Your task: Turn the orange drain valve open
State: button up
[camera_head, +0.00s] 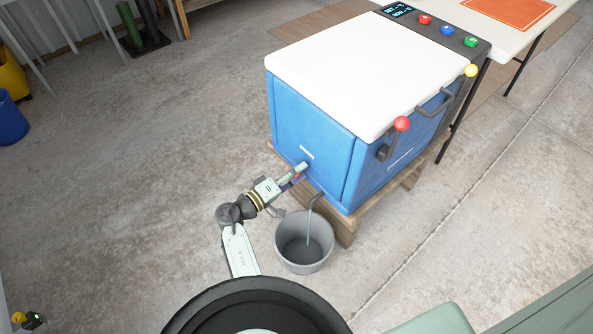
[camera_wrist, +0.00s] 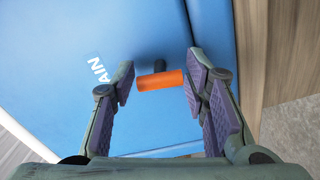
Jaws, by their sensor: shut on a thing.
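The orange drain valve (camera_wrist: 160,80) shows in the wrist view as a short handle on a dark stem, lying roughly crosswise against the blue cooler wall. My gripper (camera_wrist: 158,84) has one purple-padded finger at each end of the handle and is shut on it.
The cooler has a white lid (camera_head: 350,72), a red-knobbed lever (camera_head: 401,124) and a panel of coloured buttons (camera_head: 446,30). It stands on a wooden pallet (camera_head: 340,229). A table (camera_head: 500,40) is behind at right.

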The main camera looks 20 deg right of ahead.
jog(key=shift+n, duration=0.9)
jog(key=o, duration=1.1)
jog(key=v, duration=1.2)
jog(key=shift+r, duration=0.1)
